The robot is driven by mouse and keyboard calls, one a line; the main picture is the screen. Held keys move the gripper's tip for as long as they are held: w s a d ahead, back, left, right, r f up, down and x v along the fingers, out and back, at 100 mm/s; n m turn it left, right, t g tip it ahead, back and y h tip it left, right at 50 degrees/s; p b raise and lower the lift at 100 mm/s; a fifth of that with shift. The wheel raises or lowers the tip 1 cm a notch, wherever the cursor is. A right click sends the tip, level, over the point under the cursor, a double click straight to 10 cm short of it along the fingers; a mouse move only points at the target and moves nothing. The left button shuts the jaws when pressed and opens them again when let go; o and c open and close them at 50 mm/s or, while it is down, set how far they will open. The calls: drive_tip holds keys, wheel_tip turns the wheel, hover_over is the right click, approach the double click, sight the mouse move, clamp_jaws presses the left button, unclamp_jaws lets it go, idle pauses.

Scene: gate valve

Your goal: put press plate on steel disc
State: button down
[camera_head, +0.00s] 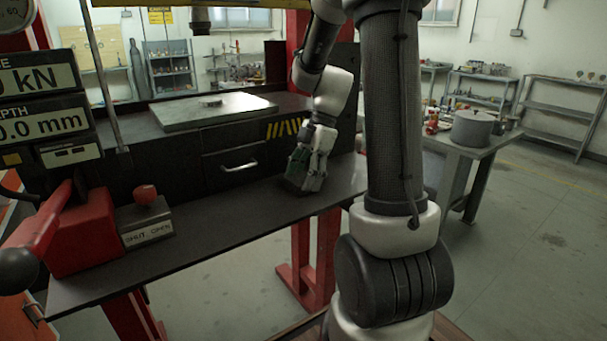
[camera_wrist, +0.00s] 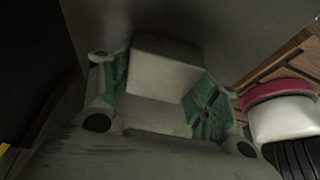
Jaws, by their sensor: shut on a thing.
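My gripper (camera_head: 305,172) is low over the dark bench ledge in front of the press, right of the drawer. In the wrist view its green-padded fingers (camera_wrist: 160,80) are shut on both sides of a pale grey block, which I take to be the press plate (camera_wrist: 165,68). The plate is mostly hidden by the fingers in the head view, and I cannot tell whether it touches the ledge.
The press ram (camera_head: 201,22) hangs above the bed. A red-knobbed valve box (camera_head: 146,222), a red lever (camera_head: 45,232) and a display panel (camera_head: 42,110) stand at left. The middle of the ledge (camera_head: 225,215) is clear. A side table with a pot (camera_head: 473,128) stands right.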

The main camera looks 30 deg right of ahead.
drive_tip(key=shift+c, duration=2)
unclamp_jaws()
